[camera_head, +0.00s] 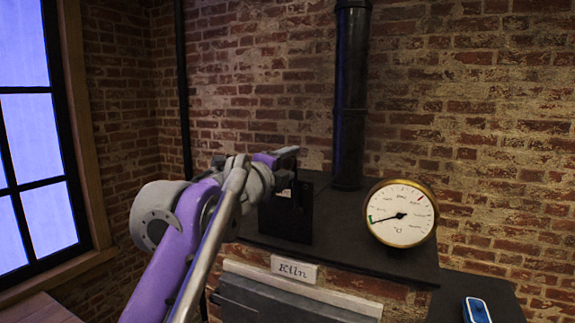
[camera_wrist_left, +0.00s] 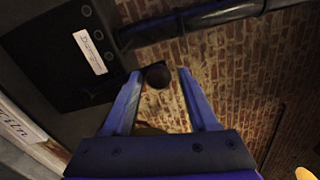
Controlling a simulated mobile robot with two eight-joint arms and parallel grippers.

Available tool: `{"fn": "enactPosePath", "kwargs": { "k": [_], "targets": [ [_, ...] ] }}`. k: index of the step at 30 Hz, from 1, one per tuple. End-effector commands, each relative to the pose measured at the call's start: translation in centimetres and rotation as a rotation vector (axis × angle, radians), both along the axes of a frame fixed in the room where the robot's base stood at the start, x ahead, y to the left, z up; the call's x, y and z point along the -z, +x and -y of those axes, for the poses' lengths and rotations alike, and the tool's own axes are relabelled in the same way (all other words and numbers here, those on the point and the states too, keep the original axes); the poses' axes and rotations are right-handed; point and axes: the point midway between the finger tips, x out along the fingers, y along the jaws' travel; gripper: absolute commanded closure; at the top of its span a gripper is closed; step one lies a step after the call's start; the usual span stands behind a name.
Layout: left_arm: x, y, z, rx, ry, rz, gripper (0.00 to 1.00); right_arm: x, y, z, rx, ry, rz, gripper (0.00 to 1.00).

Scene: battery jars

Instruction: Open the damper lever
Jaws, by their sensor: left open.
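The damper is a black box (camera_head: 298,215) on top of the kiln, partly hidden behind my left arm in the head view. In the left wrist view, its dark plate (camera_wrist_left: 62,50) carries a white label reading "Damper". A dark round knob (camera_wrist_left: 158,77), seemingly the lever's end, shows between the fingertips in the wrist view. I cannot make out the lever in the head view. My left gripper (camera_head: 286,157) is open, its two blue fingers (camera_wrist_left: 159,71) on either side of the knob. Contact is not clear. My right gripper is out of view.
A round gauge (camera_head: 402,213) stands on the dark kiln top (camera_head: 345,246), right of the damper. A black pipe (camera_head: 351,95) rises behind. A "Kiln" sign (camera_head: 294,269) is on the front. A blue object (camera_head: 477,310) lies lower right. A window (camera_head: 35,140) is at left.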

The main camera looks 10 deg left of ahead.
Motion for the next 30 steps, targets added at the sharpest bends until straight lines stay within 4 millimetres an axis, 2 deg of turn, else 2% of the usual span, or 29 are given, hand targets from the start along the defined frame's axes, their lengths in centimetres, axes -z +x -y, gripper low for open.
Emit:
{"fn": "enactPosePath", "kwargs": {
  "k": [9,13,24,30],
  "targets": [
    [0.0,0.0,-0.1,-0.002,-0.002,-0.001,0.34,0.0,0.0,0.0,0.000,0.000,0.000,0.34],
    [0.1,-0.9,-0.4,-0.003,-0.001,-0.002,0.34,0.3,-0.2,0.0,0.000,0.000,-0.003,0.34],
    [0.3,-7.7,-2.6,-0.004,-0.001,-0.003,0.34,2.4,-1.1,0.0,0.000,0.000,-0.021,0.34],
    [0.1,-9.9,-3.3,-0.002,0.000,-0.002,0.34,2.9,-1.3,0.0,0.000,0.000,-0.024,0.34]
  ]
}}
